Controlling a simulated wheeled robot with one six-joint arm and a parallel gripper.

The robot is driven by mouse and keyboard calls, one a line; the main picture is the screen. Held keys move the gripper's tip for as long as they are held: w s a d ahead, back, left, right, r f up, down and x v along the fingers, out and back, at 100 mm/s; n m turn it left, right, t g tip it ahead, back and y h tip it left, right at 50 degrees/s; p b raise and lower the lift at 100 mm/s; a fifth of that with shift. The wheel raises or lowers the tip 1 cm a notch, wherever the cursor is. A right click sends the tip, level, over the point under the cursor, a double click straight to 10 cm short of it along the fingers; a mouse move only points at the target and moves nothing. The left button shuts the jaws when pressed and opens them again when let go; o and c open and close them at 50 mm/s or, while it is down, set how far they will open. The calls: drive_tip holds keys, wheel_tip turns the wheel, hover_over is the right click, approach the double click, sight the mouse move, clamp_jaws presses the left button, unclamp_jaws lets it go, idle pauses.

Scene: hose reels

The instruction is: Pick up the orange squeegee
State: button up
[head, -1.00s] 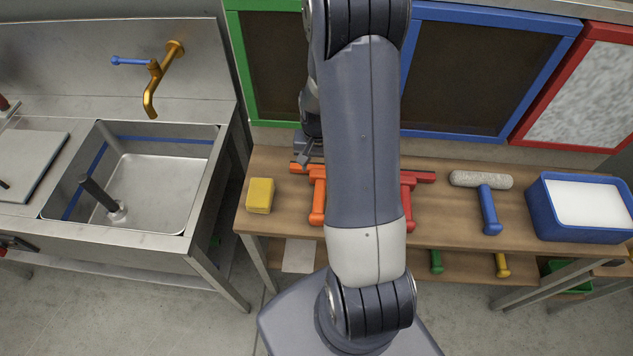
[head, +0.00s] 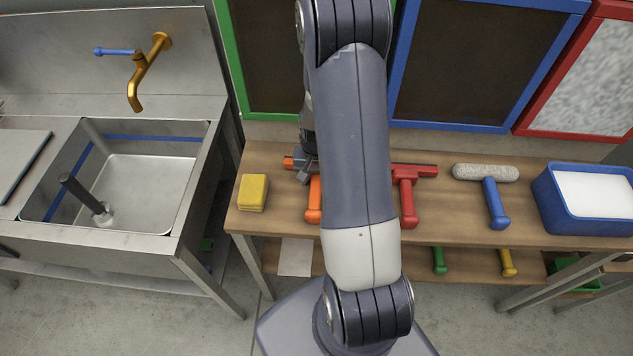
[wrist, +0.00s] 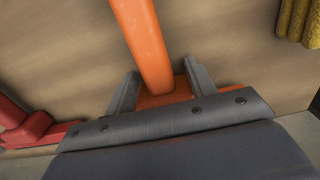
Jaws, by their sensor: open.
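The orange squeegee (head: 314,200) lies on the wooden table, its handle toward the table's front edge. My arm hides part of it in the head view. In the wrist view its orange handle (wrist: 144,40) runs up from between the fingers, and part of its orange head shows at their base. My gripper (wrist: 157,80) is open, with one grey finger on each side of the handle. A gap shows between each finger and the handle. In the head view a small part of my gripper (head: 305,170) shows over the squeegee's head.
A red squeegee (head: 407,200) lies just right of the orange one. A yellow sponge (head: 253,192) is on the left. A roller with a blue handle (head: 494,205) and a blue tub (head: 545,205) are farther right. A sink (head: 190,240) stands left of the table.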

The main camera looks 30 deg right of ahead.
sight(316, 177)
drive_tip(key=c, duration=1.1)
drive_tip(key=shift+r, duration=0.1)
wheel_tip(316, 177, up, 10)
drive_tip(key=shift+b, duration=0.45)
